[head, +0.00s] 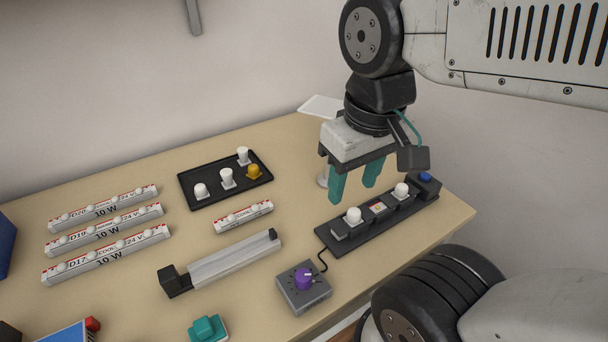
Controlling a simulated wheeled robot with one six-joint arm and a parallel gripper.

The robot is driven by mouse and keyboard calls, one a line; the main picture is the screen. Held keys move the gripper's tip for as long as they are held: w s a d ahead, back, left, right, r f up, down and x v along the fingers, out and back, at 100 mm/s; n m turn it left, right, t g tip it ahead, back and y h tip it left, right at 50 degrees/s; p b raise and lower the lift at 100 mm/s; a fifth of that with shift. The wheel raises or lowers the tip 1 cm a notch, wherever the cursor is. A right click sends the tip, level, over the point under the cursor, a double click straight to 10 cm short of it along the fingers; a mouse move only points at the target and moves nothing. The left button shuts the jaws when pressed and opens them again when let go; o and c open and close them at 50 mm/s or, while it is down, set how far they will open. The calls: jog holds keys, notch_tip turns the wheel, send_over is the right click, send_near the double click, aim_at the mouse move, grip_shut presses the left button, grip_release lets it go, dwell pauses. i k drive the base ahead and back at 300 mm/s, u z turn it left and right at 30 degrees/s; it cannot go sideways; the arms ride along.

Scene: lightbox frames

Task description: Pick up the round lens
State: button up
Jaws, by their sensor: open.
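My gripper (353,188) has two teal fingers, spread apart with nothing between them, pointing down above the back right of the table. A small pale round piece (322,179), possibly the round lens, shows just left of the left finger and is partly hidden by it. A black tray (190,191) to the left holds white round-topped pieces (227,178) and a yellow one (254,171). I cannot tell for certain which piece is the round lens.
A grey box with a purple knob (303,279), a rail (235,260), labelled 10 W bars (105,253) and a teal block (207,330) occupy the table (130,305). A white sheet (320,106) lies behind.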

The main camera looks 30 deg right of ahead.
aim_at(200, 190)
jog(key=u, duration=0.55)
jog(key=k, duration=1.3)
jog(key=u, duration=0.75)
jog(key=i, duration=1.3)
jog(key=z, duration=1.1)
jog(key=i, duration=0.25)
jog(key=z, duration=0.2)
